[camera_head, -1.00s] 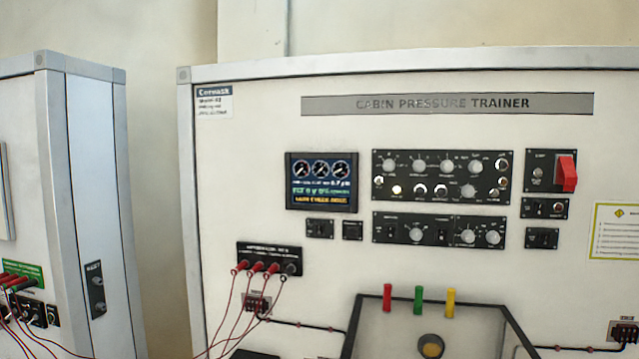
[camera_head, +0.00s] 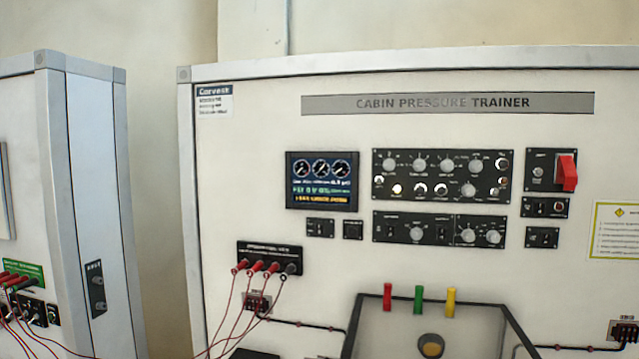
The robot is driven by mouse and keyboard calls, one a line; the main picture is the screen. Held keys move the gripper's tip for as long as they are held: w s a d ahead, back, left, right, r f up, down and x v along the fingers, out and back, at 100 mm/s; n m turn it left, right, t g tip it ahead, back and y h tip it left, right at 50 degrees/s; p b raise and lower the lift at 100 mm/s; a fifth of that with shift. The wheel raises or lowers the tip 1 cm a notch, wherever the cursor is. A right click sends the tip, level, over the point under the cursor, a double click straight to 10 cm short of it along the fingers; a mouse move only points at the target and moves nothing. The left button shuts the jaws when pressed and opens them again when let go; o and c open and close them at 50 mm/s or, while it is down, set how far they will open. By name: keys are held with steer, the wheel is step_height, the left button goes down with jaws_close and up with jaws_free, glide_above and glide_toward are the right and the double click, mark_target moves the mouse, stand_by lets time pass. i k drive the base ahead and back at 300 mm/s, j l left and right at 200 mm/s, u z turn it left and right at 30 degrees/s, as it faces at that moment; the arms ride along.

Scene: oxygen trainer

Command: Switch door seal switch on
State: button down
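The cabin pressure trainer panel (camera_head: 250,130) fills most of the head view. Small black switch plates sit on it: two under the display, at left (camera_head: 320,228) and right (camera_head: 352,230), and two at the right, upper (camera_head: 544,207) and lower (camera_head: 541,238). Their labels are too small to read, so I cannot tell which one is the door seal switch or how it is set. A red switch guard (camera_head: 567,173) stands out on a black plate above the right-hand pair. My gripper is not in view.
Two wide black control modules, upper (camera_head: 441,152) and lower (camera_head: 439,217), hold knobs and lamps. Red leads hang from a socket block (camera_head: 270,253) at lower left. An open tray (camera_head: 466,311) with red, green and yellow pieces juts out below. Another cabinet (camera_head: 92,200) stands at left.

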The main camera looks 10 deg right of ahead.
mark_target(544, 240)
steer(key=z, duration=1.25)
steer(key=i+j+z, duration=0.15)
